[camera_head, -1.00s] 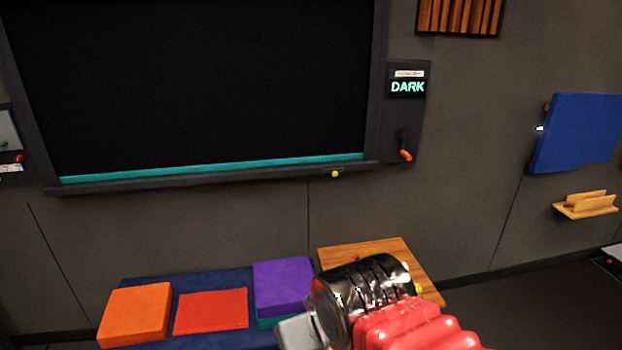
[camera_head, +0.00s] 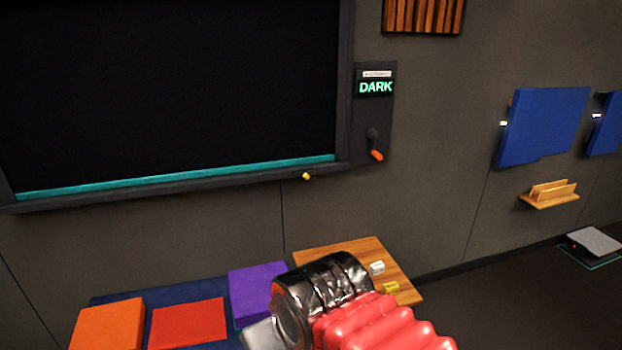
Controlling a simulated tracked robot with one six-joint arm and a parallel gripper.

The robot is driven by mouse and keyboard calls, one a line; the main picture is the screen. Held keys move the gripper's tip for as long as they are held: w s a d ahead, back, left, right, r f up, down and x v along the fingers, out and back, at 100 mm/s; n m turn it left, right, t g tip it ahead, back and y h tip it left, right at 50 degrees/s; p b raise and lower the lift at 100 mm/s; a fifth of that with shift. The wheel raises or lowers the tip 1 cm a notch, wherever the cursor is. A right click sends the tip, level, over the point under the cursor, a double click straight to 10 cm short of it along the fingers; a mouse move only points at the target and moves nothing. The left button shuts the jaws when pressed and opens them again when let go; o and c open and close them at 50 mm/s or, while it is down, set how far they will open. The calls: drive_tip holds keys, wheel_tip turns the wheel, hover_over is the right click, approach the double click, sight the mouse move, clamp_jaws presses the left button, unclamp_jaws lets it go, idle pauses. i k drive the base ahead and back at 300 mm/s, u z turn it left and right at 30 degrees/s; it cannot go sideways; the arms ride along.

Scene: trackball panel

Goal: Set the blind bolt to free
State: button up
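A large black blind (camera_head: 170,90) with a teal bottom bar (camera_head: 180,176) fills the dark frame on the wall. A small yellow knob (camera_head: 306,176), which may be the blind bolt, sits on the frame's lower edge near its right end. Its setting is too small to read. Right of the frame, a dark panel has a lit display (camera_head: 376,87) reading DARK and a crank with an orange handle (camera_head: 376,155). My arm, black and red, rises at the bottom centre, well below the knob. A grey part (camera_head: 262,336) shows at its end; no fingertips are clear.
A bench with orange (camera_head: 106,324), red (camera_head: 188,323) and purple (camera_head: 256,292) cushions and a wooden table (camera_head: 345,252) stand below the blind. Blue wall panels (camera_head: 543,125), a wooden shelf (camera_head: 549,194) and a grey floor pedal (camera_head: 594,240) are at right. Floor between is clear.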

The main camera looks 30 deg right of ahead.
sight(306, 174)
drive_tip(key=i, duration=0.95)
drive_tip(key=u, duration=0.05)
